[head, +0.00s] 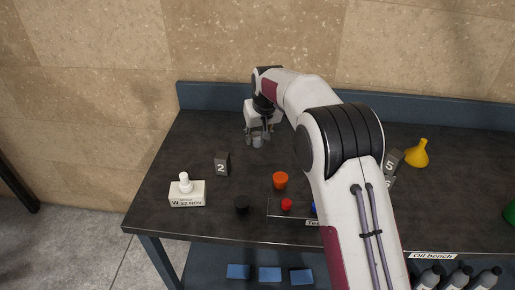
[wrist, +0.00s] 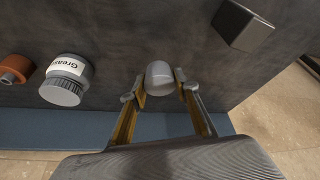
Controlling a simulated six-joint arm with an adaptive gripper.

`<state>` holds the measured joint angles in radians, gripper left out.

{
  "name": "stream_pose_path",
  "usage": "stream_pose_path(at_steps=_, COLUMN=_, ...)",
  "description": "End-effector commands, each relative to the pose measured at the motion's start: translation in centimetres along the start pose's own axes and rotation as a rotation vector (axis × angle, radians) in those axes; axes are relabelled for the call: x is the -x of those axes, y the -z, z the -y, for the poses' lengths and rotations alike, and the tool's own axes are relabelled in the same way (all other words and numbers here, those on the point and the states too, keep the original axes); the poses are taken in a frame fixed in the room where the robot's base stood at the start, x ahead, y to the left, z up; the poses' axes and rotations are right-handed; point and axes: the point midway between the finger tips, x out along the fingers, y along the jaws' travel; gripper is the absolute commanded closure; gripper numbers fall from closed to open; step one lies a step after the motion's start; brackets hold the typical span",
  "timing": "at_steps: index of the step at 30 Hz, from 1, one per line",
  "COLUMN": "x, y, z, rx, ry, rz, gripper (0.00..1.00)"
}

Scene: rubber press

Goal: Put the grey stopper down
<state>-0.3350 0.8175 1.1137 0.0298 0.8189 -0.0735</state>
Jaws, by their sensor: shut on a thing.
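The grey stopper (head: 257,142) is a small, rounded light-grey piece at the back left of the dark bench. My gripper (head: 260,136) is shut on it, pointing down. In the wrist view the grey stopper (wrist: 160,76) sits between the two fingertips of my gripper (wrist: 158,88). I cannot tell whether its underside touches the bench top (head: 185,145).
A dark block marked 2 (head: 222,163) stands left of my gripper. A white box with a bottle (head: 187,192), a black piece (head: 242,205) and an orange piece (head: 280,180) lie nearer. A labelled jar (wrist: 67,80) shows in the wrist view. The back-left bench is clear.

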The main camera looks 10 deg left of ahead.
Motion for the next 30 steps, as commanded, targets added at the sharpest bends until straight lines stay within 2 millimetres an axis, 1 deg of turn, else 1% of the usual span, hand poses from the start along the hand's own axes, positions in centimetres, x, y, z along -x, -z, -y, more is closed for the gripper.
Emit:
stream_pose_path(at_steps=11, x=-0.2, y=-0.1, z=0.0, rx=0.0, ry=0.0, rz=-0.001, gripper=0.91)
stream_pose_path(at_steps=16, x=-1.4, y=-0.6, z=0.0, rx=0.0, ry=0.0, rz=0.001, gripper=0.91)
stream_pose_path(at_steps=21, x=-3.4, y=-1.4, z=0.0, rx=0.0, ry=0.0, rz=0.002, gripper=0.91)
stream_pose_path(at_steps=24, x=-4.2, y=-1.7, z=0.0, rx=0.0, ry=0.0, rz=0.0, gripper=0.91)
stream_pose_path(at_steps=30, x=-4.7, y=-1.9, z=0.0, rx=0.0, ry=0.0, rz=-0.001, gripper=0.91)
